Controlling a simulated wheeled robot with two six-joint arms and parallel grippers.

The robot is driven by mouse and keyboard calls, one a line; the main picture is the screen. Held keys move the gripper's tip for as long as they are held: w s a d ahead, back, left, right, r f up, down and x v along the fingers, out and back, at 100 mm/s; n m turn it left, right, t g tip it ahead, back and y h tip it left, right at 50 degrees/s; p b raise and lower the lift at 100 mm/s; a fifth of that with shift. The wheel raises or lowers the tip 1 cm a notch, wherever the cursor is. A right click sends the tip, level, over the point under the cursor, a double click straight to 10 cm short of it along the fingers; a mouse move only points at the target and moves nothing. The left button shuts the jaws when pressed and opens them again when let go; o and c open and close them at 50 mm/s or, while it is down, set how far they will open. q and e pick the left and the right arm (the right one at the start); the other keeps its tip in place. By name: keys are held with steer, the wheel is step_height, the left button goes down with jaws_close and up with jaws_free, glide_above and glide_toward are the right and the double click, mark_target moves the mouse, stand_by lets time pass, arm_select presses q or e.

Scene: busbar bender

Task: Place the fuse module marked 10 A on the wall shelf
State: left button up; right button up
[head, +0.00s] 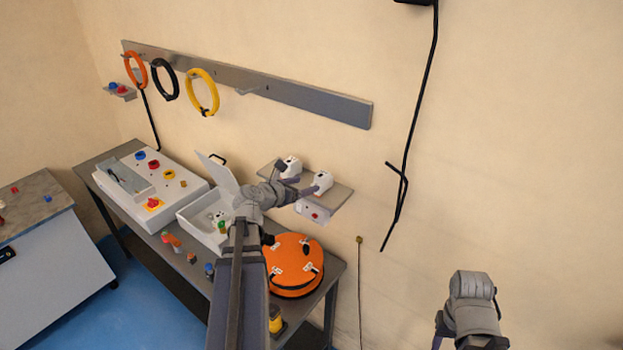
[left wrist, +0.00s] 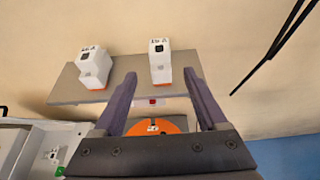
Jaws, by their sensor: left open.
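Two white fuse modules with orange bases stand upright on the grey wall shelf (head: 338,200). The left module (left wrist: 95,68) has a label that looks like 40 A. The right module (left wrist: 160,65) has a label that looks like 10 A, though the small print is hard to read. My left gripper (left wrist: 159,76) is open, with its fingertips on either side of the right module; I cannot tell whether they touch it. In the head view, the left gripper (head: 302,187) reaches the shelf's front. My right arm shows at lower right; its gripper (head: 437,328) is barely visible.
Below the shelf is a bench with an orange round case (head: 291,267), an open white box (head: 196,220) and a control panel (head: 130,190). A rail (head: 300,97) with hanging rings is above. A black cable (head: 407,150) hangs right of the shelf.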

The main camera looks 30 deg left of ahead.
arm_select(q)
steer(key=shift+s+r, duration=0.25)
steer(key=shift+s, duration=0.35)
steer(key=s+d+f+m+g+h, duration=0.1)
steer(key=d+f+m+g, duration=0.2)
steer(key=d+m, duration=0.5)
steer(key=s+d+f+m+g+h, duration=0.1)
steer(key=d+f+m+g, duration=0.3)
steer(key=d, duration=0.6)
steer(key=s+d+f+m+g+h, duration=0.1)
steer(key=d+f+m+h, duration=0.15)
steer(key=d+m, duration=0.6)
steer(key=s+d+f+m+g+y, duration=0.4)
steer(key=s+d+m, duration=0.7)
steer(key=m, duration=0.7)
steer(key=s+g+y, duration=0.1)
steer(key=s+y, duration=0.1)
steer(key=shift+s+d+g+y, duration=0.25)
steer(key=shift+s+g+y, duration=0.1)
steer(key=shift+g, duration=0.05)
